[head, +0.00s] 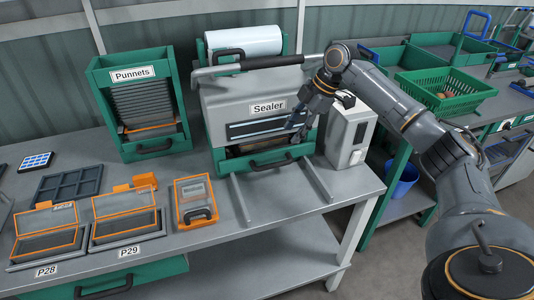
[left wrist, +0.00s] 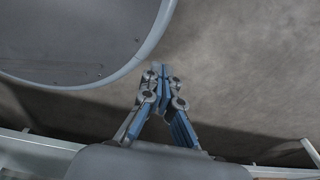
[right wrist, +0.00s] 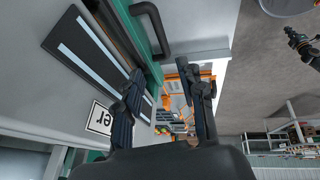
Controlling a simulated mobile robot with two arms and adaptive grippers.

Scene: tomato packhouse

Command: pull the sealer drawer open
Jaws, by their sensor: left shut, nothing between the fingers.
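The sealer (head: 245,104), a grey and green machine with a label, stands on the bench in the head view. Its drawer has a green front with a black bar handle (head: 271,164), low at the machine's front, above two rails. The handle (right wrist: 152,30) also shows at the top of the right wrist view, beyond the fingertips. My right gripper (head: 296,128) is in front of the sealer's right side, above and right of the handle. Its fingers (right wrist: 160,76) are apart with nothing held. My left gripper (left wrist: 160,72) is shut and empty, out of the head view.
A punnet rack (head: 137,72) stands left of the sealer. Orange-framed punnet trays (head: 124,232) and an orange box (head: 194,222) sit on the front left bench. A white unit (head: 350,125) stands close right of the sealer. The bench between the rails is clear.

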